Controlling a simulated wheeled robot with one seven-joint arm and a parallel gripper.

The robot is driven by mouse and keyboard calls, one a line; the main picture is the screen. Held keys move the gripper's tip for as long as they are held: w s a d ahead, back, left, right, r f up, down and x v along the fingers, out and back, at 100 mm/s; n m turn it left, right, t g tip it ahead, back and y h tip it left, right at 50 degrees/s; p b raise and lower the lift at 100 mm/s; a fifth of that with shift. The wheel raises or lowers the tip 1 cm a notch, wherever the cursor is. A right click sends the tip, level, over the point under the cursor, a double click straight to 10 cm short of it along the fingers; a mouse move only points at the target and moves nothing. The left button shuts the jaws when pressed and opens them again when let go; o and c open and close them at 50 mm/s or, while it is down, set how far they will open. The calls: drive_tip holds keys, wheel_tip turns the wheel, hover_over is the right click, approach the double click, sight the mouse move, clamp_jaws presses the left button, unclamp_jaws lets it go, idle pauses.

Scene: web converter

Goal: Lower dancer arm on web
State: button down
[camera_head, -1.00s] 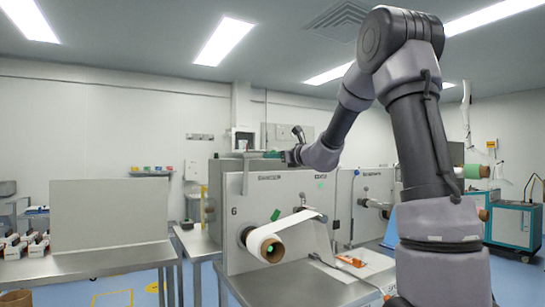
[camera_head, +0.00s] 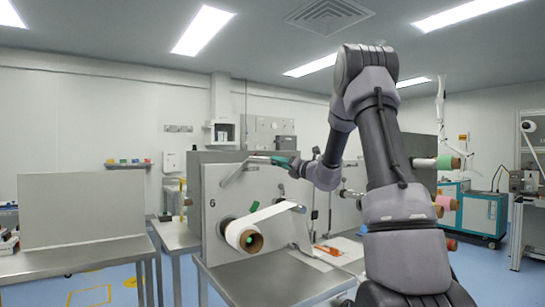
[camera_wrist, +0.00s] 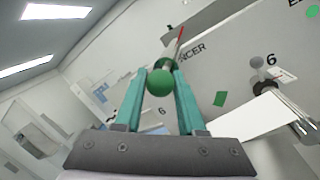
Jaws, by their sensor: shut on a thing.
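In the head view the dancer arm (camera_head: 238,173) is a thin grey bar at the panel's upper left, sloping up to the right towards my gripper (camera_head: 279,161). In the wrist view my gripper (camera_wrist: 161,78) has its teal fingers shut on a round green knob (camera_wrist: 159,83). I take it to be the dancer arm's handle; the join is hidden. The white web (camera_head: 272,213) runs from the roll (camera_head: 235,234) up right to a roller below the dancer arm. The web and the arm are apart. The web also shows in the wrist view (camera_wrist: 255,122).
The grey machine panel (camera_head: 215,210) stands close behind the gripper and carries the roll. A steel table (camera_head: 270,283) is in front, with an orange tool (camera_head: 328,250) on it. A plain grey board (camera_head: 80,210) stands on a bench at left.

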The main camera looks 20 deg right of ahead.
drive_tip(key=w+d+f+m+h, duration=0.1)
drive_tip(key=d+f+m, duration=0.2)
drive_tip(key=f+m, duration=0.2)
drive_tip(key=shift+f+m+t, duration=0.4)
drive_tip(key=shift+f, duration=0.25)
drive_tip(key=c, duration=0.5)
unclamp_jaws()
drive_tip(key=shift+s+d, duration=0.1)
